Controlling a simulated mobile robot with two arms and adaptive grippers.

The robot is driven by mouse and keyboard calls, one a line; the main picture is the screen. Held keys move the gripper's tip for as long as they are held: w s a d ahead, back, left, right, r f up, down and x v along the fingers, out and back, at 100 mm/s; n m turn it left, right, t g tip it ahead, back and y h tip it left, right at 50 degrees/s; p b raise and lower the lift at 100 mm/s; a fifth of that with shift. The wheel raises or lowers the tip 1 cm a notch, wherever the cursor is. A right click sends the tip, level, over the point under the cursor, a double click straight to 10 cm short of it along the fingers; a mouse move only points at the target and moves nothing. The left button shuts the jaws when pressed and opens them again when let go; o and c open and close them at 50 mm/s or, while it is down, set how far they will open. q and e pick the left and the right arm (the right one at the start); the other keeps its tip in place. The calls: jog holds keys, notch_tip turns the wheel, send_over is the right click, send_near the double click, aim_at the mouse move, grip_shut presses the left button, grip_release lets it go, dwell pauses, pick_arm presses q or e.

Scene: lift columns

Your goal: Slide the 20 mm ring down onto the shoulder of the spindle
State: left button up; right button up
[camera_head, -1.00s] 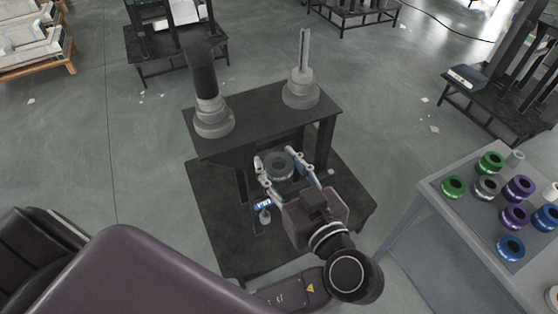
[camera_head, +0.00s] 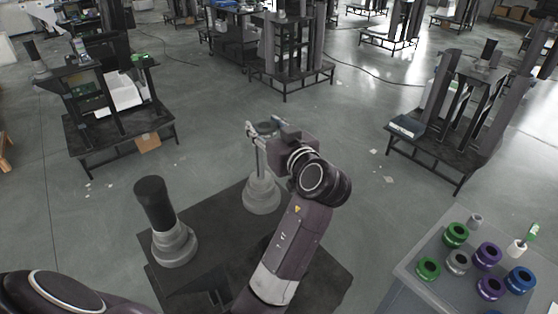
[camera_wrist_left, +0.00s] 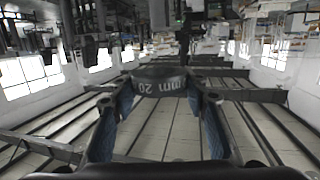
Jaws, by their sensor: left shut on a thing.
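My left gripper (camera_head: 264,131) is above the spindle (camera_head: 261,192), a grey stepped base with a thin upright shaft on the dark stand. The gripper is shut on a dark grey ring (camera_head: 266,127) at the shaft's upper end. In the left wrist view, the ring (camera_wrist_left: 160,82) is between the two blue-padded fingers, and its "20 mm" marking reads upside down. Gripper and wrist partly hide the ring in the head view. I cannot tell whether it is around the shaft tip or just above it. My right gripper is not in view.
A second post with a black sleeve (camera_head: 154,203) stands left of the spindle on the same stand (camera_head: 215,228). A grey table (camera_head: 400,291) at lower right holds several green, purple, blue and grey rings. Other racks stand farther back, with open floor between.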

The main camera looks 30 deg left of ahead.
pick_arm(q)
jog(key=a, duration=0.1)
jog(key=w+a+r, duration=0.1)
jog(key=a+r, duration=0.1)
jog(key=shift+w+r+p, duration=0.1)
jog(key=shift+w+p, duration=0.2)
jog(key=shift+p, duration=0.05)
jog(key=shift+w+a+r, duration=0.15)
jog(key=shift+a, duration=0.15)
jog(key=shift+f+b, duration=0.35)
jog(key=shift+f, duration=0.6)
notch_tip(320, 180, down, 4)
jog(key=b, duration=0.3)
jog(key=shift+r, duration=0.25)
jog(key=shift+f, duration=0.2)
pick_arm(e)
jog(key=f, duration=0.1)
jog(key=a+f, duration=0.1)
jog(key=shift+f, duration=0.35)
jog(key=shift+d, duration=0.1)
